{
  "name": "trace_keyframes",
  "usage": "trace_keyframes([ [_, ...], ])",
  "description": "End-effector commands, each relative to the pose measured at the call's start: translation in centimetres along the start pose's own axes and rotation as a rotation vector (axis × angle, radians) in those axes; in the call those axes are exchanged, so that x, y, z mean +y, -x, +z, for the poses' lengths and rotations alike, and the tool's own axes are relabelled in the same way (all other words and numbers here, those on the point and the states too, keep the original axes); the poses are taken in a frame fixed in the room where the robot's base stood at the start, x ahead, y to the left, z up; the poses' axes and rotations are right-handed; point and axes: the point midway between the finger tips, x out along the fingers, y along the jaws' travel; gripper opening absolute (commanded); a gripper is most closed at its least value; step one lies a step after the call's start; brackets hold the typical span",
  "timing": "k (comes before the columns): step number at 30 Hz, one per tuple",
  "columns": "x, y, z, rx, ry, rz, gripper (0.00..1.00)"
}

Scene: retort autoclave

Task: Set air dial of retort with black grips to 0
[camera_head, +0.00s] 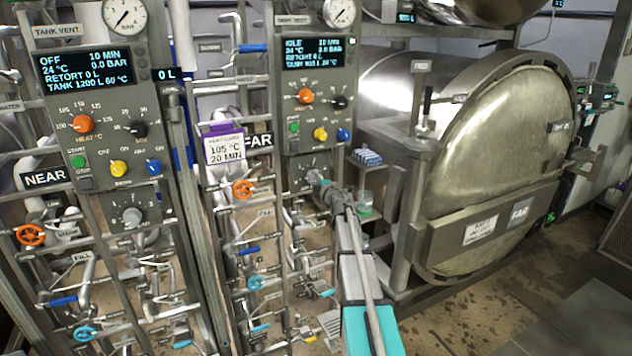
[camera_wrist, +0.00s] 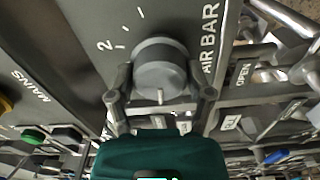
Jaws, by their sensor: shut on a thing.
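The grey round air dial (camera_wrist: 160,66) fills the middle of the wrist view, next to the lettering AIR BAR. A 2 and several white tick marks show at its upper left; a pale line shows on its lower side. My gripper (camera_wrist: 161,97) has one finger on each side of the dial's lower part and is shut on it. In the head view my gripper (camera_head: 316,179) reaches the lower part of the FAR control panel (camera_head: 318,110) and partly hides this dial. The NEAR panel (camera_head: 92,75) carries a similar grey air dial (camera_head: 132,215).
The FAR retort door (camera_head: 500,150) stands right of my arm. Pipes, an orange handwheel (camera_head: 243,190) and blue handwheels (camera_head: 255,283) crowd the left. A purple-topped card (camera_head: 224,147) hangs beside the FAR sign (camera_head: 259,140). Bare floor (camera_head: 470,310) shows at lower right.

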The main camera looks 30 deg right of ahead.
Motion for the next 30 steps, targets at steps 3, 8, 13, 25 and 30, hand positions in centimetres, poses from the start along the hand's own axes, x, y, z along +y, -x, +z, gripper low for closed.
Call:
trace_keyframes([
  [3, 0.01, -0.08, 0.01, 0.000, 0.101, 0.000, 0.18],
  [8, 0.00, -0.08, 0.01, 0.000, 0.222, 0.000, 0.18],
  [13, 0.00, -0.08, 0.01, 0.000, 0.311, 0.000, 0.18],
  [25, -0.01, -0.08, 0.01, 0.000, 0.374, 0.000, 0.18],
  [30, -0.01, -0.08, 0.01, 0.000, 0.374, 0.000, 0.18],
])
